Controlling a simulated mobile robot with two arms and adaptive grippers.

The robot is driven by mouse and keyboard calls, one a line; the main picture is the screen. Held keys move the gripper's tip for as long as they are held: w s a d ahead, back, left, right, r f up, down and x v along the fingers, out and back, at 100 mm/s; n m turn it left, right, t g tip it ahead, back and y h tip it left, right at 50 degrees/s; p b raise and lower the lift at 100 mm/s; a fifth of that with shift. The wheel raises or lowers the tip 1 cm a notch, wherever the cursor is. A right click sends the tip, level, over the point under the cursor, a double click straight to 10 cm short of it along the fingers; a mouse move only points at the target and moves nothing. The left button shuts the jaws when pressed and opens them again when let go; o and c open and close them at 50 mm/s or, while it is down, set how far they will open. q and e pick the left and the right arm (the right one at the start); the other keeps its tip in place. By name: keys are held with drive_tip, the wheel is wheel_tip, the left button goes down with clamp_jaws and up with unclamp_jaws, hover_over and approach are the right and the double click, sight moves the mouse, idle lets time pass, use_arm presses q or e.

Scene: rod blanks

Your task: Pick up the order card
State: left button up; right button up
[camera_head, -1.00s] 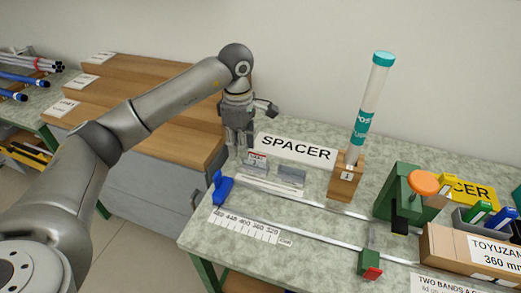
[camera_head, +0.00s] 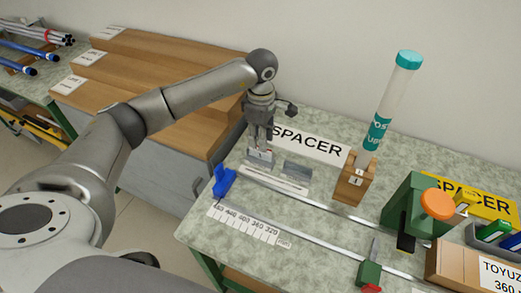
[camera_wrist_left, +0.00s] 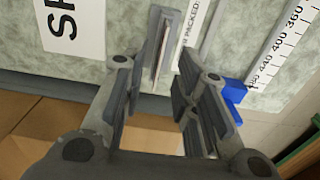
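The order card (camera_head: 261,153) is a small white card in a low grey holder (camera_head: 259,164) on the green-grey bench, in front of the SPACER sign. In the left wrist view the holder, with a thin pale upright edge in it that looks like the card (camera_wrist_left: 160,50), shows beyond and between the fingers. My left gripper (camera_head: 262,139) points down just above the card and partly covers it. In the left wrist view its fingers (camera_wrist_left: 166,72) are spread apart with nothing between them. My right gripper is not in view.
A second grey block (camera_head: 297,170) stands right of the holder. A blue clamp (camera_head: 223,181) and a ruler strip (camera_head: 250,227) lie nearer the front. A wooden block (camera_head: 353,182) holds a tall clear tube (camera_head: 392,100). Stepped wooden shelves (camera_head: 165,65) stand at left.

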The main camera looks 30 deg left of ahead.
sight(260, 152)
use_arm(q)
wheel_tip(260, 152, down, 4)
drive_tip(key=shift+r+p, duration=0.1)
drive_tip(key=shift+p, duration=0.35)
clamp_jaws()
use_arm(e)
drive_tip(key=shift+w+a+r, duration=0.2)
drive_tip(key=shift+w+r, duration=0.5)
